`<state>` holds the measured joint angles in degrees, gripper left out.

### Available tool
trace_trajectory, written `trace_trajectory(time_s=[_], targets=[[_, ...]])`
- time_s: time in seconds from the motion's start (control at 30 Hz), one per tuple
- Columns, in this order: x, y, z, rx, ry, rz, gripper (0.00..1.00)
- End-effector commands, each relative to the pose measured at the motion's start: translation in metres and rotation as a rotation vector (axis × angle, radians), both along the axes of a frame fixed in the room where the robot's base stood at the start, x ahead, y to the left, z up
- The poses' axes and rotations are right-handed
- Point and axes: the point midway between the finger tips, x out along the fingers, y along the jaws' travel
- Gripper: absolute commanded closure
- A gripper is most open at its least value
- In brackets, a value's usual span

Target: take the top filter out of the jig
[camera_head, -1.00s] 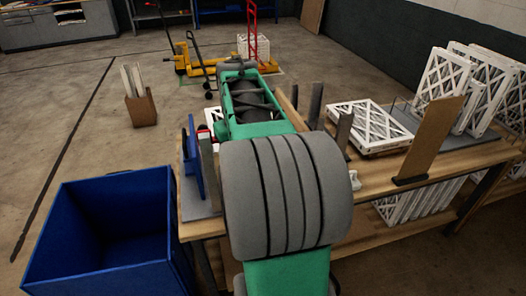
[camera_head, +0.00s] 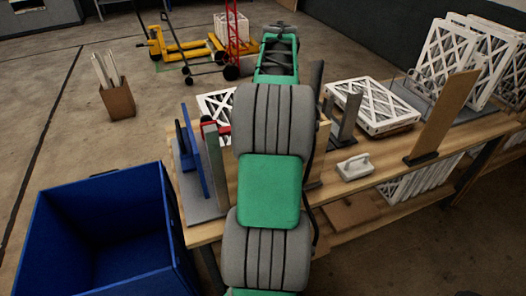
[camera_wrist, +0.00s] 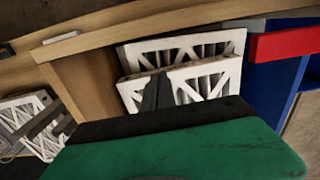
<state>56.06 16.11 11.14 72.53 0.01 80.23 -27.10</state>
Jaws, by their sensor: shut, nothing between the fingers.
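White lattice-faced filters (camera_head: 372,106) lie flat, one on another, on the bench behind grey upright posts (camera_head: 347,122); I take this for the jig, though its full outline is hidden. Another white filter (camera_head: 215,102) shows partly behind my arm on the left. In the wrist view, white pleated filters (camera_wrist: 205,45) stand beside a wooden panel (camera_wrist: 90,90), and a latticed one (camera_wrist: 35,125) shows at left by grey posts. My gripper (camera_wrist: 157,92) is shut and empty, its dark fingers appearing in front of the pleated filters; contact cannot be told. The head view hides it behind my arm.
A blue bin (camera_head: 105,235) stands left of the bench (camera_head: 385,180). Blue panels (camera_head: 190,150) rise at the bench's left end. More filters (camera_head: 440,60) lean at the back right.

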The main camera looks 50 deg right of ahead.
Motion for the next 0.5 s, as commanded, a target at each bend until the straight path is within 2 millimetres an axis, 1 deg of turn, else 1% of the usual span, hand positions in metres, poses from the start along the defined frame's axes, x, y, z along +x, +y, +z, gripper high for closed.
trace_trajectory(time_s=[0.03, 0.1, 0.27, 0.33, 0.47, 0.5], targets=[[0.001, 0.001, -0.013, 0.000, 0.000, 0.002, 1.00], [0.002, 0.002, -0.019, 0.000, 0.000, 0.004, 1.00], [0.003, 0.003, -0.025, 0.001, 0.000, 0.007, 1.00], [0.003, 0.003, -0.034, 0.002, 0.002, 0.008, 1.00], [0.003, 0.004, -0.059, 0.004, 0.003, 0.009, 1.00], [0.003, 0.004, -0.068, 0.004, 0.003, 0.009, 1.00]])
